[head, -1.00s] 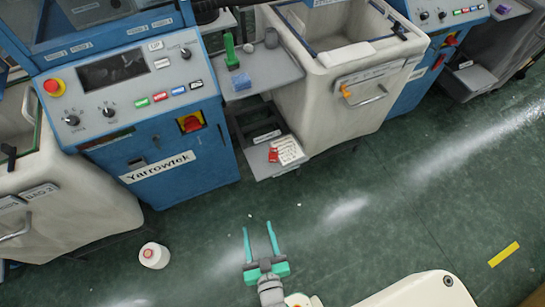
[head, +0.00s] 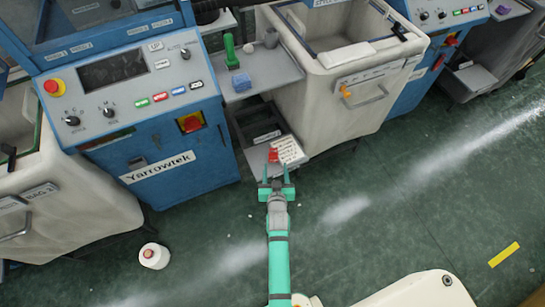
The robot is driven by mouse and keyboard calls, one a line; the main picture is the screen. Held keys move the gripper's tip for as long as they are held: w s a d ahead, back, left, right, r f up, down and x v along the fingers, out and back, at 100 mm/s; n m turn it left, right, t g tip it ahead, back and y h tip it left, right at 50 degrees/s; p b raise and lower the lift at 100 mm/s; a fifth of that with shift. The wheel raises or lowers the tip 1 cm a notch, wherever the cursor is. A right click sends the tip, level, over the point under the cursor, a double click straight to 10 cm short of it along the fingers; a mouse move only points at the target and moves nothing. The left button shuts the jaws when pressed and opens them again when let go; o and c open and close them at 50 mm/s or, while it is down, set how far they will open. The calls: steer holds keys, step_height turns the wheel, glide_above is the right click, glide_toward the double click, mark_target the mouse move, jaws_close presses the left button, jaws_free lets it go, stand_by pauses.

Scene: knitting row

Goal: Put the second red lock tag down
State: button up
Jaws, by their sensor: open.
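My gripper (head: 275,172) is open, its two teal fingers pointing away toward the low grey shelf (head: 256,158) between the blue machine and the white bin. A red lock tag (head: 273,154) lies on that shelf, just past and between my fingertips. I see no clear grip on it. A white printed card (head: 289,149) lies beside it on the right. I cannot tell whether a second red tag lies in the same red patch, as it is small and partly behind the fingers.
The blue Yarrowtek machine (head: 155,168) stands left of the shelf, the white bin (head: 330,95) right of it. An upper grey tray (head: 275,75) holds a green tool (head: 231,52) and a blue block (head: 241,82). A yarn cone (head: 153,256) stands on the open floor.

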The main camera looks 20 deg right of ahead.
mark_target(273, 155)
steer(key=x, duration=0.9)
steer(key=shift+w+a, duration=0.3)
steer(key=shift+w, duration=0.1)
steer(key=shift+s+d, duration=0.2)
steer(key=shift+d, duration=0.05)
steer(key=c, duration=1.2)
jaws_close()
steer(key=shift+a+r, duration=0.1)
steer(key=shift+r, duration=0.05)
